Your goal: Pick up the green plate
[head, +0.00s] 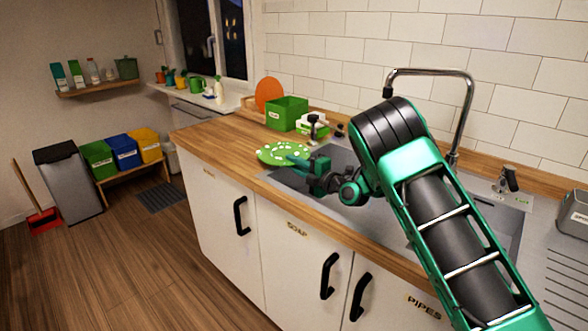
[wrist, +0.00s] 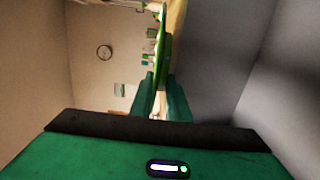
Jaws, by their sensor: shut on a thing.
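The green plate (head: 279,152) with white marks along it shows at the left end of the sink in the head view. My gripper (head: 298,161) is at its right edge, with the fingers shut on the plate's rim. In the wrist view the plate (wrist: 163,45) appears edge-on as a thin green strip between the two green fingers of my gripper (wrist: 160,95). Whether the plate touches the counter is hard to tell.
The steel sink (head: 345,160) lies under my arm, with a tall faucet (head: 468,100) behind it. A green box (head: 287,113) and an orange round board (head: 269,95) stand behind the plate. The wooden counter (head: 215,138) is clear to the left.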

